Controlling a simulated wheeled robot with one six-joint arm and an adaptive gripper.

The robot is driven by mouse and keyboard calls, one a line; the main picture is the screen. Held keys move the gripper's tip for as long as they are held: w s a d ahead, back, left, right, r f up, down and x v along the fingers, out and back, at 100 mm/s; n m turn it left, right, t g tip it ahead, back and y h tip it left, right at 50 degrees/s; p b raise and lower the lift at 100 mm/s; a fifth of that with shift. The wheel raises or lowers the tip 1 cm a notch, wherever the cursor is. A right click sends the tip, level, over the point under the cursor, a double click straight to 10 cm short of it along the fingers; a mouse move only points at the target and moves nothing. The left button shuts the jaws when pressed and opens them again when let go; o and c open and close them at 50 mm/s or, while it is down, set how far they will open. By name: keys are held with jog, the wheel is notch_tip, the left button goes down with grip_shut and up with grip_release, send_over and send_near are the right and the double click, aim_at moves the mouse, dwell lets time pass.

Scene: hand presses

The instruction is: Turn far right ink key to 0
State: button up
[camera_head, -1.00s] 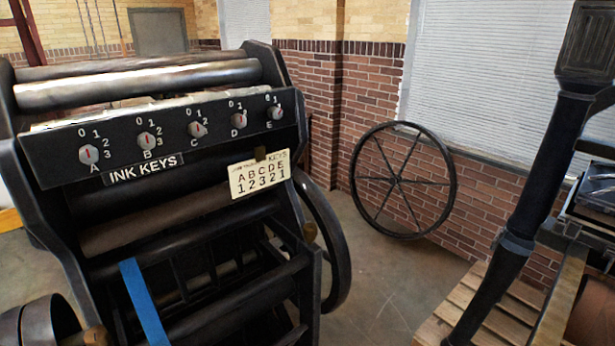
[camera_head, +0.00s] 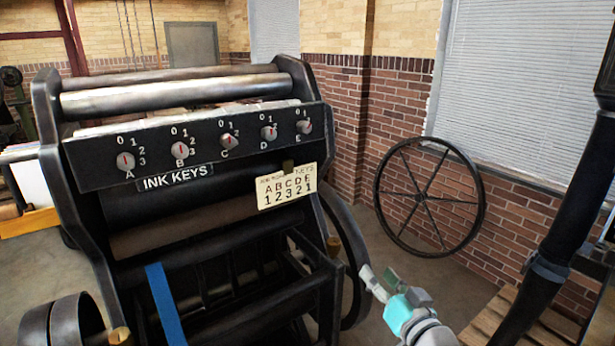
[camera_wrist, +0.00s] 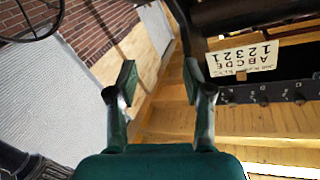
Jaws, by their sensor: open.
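The far right ink key, a round grey knob (camera_head: 304,127) over the letter E, sits at the right end of the black ink key panel (camera_head: 210,134) in the head view. The exact direction of its red pointer is too small to tell. My gripper (camera_head: 378,282) is low and to the right of the press, well below and apart from the key. In the wrist view my gripper (camera_wrist: 160,84) has its two green-padded fingers apart with nothing between them. That view is upside down, and the panel (camera_wrist: 258,92) shows at its right side.
A cream card (camera_head: 288,187) reading ABCDE 12321 hangs below the panel. A spoked wheel (camera_head: 430,196) leans on the brick wall. A wooden pallet (camera_head: 490,318) and a black post (camera_head: 560,235) stand at right. Floor shows between press and wall.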

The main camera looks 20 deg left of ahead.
jog(key=w+a+r+n+g+y, duration=0.1)
jog(key=w+a+r, duration=0.15)
jog(key=r, duration=0.45)
jog(key=w+a+r+n+y, duration=0.1)
jog(key=a+r+n+y, duration=0.15)
jog(key=r, duration=0.45)
jog(key=n+g+y, duration=0.1)
jog(key=n+g, duration=0.1)
send_near(308, 128)
jog(key=x, duration=1)
jog(key=shift+a, duration=0.1)
grip_shut()
